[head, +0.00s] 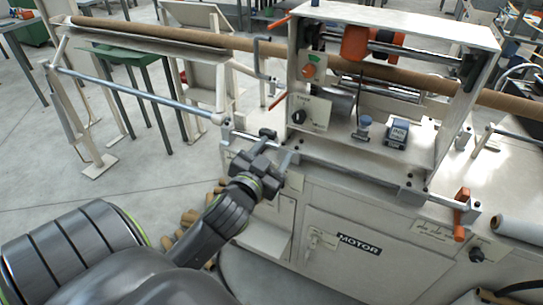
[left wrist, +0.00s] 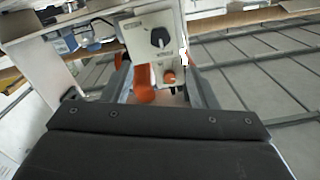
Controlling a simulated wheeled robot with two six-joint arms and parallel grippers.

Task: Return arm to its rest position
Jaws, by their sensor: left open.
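My left arm comes in from the lower left in the head view. Its left gripper (head: 280,150) is open and empty, in front of the winder's front left corner, below the control box with a black knob (head: 299,117). In the left wrist view the two fingers stand apart at either side of the gripper (left wrist: 163,80). Between and beyond them show the control box (left wrist: 153,40) and an orange handle (left wrist: 144,84). I cannot tell from the pictures whether the fingers touch the machine. My right gripper is not in view.
The winder frame (head: 398,20) carries a long brown tube (head: 235,43). An orange crank handle (head: 461,214) sticks out at the front right. The cabinet marked MOTOR (head: 345,262) stands below. Several brown tubes (head: 188,217) lie beside my forearm. Open floor (head: 150,185) lies to the left.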

